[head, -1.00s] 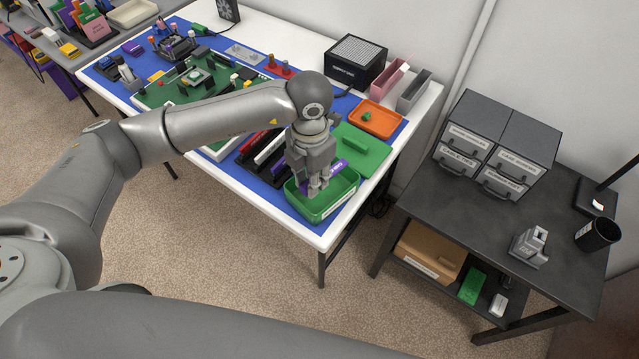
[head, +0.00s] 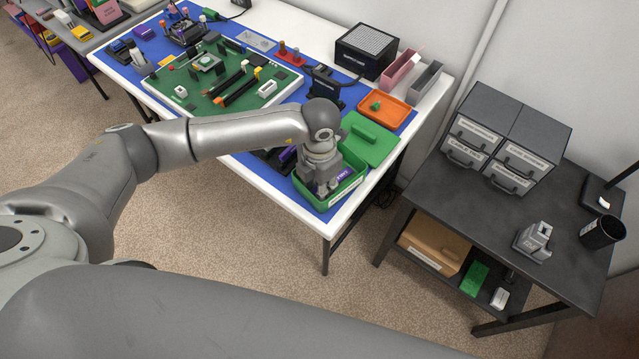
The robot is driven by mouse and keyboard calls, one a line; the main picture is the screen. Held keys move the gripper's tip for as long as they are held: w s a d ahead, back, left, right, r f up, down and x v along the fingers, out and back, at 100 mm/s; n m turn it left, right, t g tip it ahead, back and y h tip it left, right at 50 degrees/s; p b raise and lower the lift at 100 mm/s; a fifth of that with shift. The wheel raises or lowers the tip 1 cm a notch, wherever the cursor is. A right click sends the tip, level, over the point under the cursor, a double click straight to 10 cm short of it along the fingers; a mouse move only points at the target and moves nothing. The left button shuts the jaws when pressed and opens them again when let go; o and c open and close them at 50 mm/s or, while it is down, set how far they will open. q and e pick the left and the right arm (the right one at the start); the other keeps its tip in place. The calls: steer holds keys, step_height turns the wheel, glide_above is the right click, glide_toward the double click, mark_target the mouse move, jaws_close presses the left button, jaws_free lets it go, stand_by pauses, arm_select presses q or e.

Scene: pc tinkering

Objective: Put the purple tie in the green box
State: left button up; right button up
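The green box (head: 352,186) is an open tray with a white label at the front right corner of the white table. My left gripper (head: 324,190) points down into it, fingertips low inside or just over it. A purple tie with pale lettering (head: 343,174) shows at the box, right beside the gripper's fingers. The fingers and wrist hide part of it, so I cannot tell whether they still grip it. Another purple piece (head: 287,153) shows left of the gripper, by the dark rack. My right gripper is out of view.
A green lid (head: 372,138) lies behind the box, with an orange tray (head: 386,112) beyond. A green circuit board (head: 215,78) fills the table's middle. A black side table (head: 560,215) with drawers stands right. My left forearm crosses over the table's front edge.

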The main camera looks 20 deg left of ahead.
arm_select(q)
steer(key=shift+r, duration=0.1)
step_height(320, 180, up, 12)
steer(key=shift+r+b, duration=0.1)
steer(key=shift+b, duration=0.35)
stand_by(0.8)
